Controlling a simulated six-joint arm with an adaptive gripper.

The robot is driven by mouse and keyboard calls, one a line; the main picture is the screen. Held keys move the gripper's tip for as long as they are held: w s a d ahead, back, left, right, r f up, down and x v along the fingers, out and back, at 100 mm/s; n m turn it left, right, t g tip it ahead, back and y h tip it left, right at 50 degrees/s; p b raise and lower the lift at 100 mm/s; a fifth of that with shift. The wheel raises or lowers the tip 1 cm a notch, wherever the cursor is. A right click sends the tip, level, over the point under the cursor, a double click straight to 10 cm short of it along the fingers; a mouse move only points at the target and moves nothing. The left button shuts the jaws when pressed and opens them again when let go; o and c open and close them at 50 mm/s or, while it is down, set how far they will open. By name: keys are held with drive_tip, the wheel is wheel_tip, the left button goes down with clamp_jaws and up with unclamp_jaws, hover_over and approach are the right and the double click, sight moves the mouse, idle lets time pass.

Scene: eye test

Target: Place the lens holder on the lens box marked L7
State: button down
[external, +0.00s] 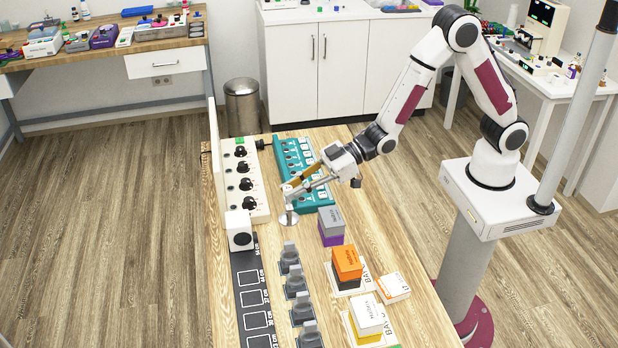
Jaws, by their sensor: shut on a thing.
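My gripper (298,187) is over the left part of the wooden table, its fingers pointing left, shut on a small silver piece with a round base (289,218). This looks like the lens holder; its upper part is mostly hidden by the fingertips. I cannot tell whether its base touches the table. Several small boxes are to the right and nearer the camera: a grey and purple box (331,224), an orange and black box (347,263), a white and yellow box (367,316) and a low white box (395,287). Their marks are too small to read, so I cannot tell which is L7.
A teal panel (305,172) and a white panel with black knobs (243,180) lie beside my gripper. A white block (239,230), a black strip with square outlines (253,297) and several grey clips (290,258) are nearer the camera. Bare wood (372,225) shows right of the grey box.

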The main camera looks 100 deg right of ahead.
drive_tip(key=s+a+r+n+g+y, duration=0.1)
drive_tip(key=s+a+n+g+y, duration=0.1)
drive_tip(key=s+a+n+y, duration=0.3)
drive_tip(key=s+a+r+n+g+y, duration=0.1)
drive_tip(key=s+a+n+g+y, duration=0.15)
drive_tip(key=a, duration=0.55)
drive_tip(key=s+a+n+g+y, duration=0.2)
drive_tip(key=s+a+n+g, duration=0.1)
drive_tip(key=s, duration=0.4)
drive_tip(key=s+a+f+n+g+y, duration=0.1)
drive_tip(key=s+a+n+g, duration=0.2)
drive_tip(key=s, duration=0.5)
drive_tip(key=shift+a+f+g+y, duration=0.15)
drive_tip(key=shift+g+y, duration=0.2)
drive_tip(key=shift+g, duration=0.1)
drive_tip(key=shift+f, duration=2.9)
drive_tip(key=shift+f, duration=0.1)
drive_tip(key=shift+f, duration=2)
drive_tip(key=shift+f, duration=0.1)
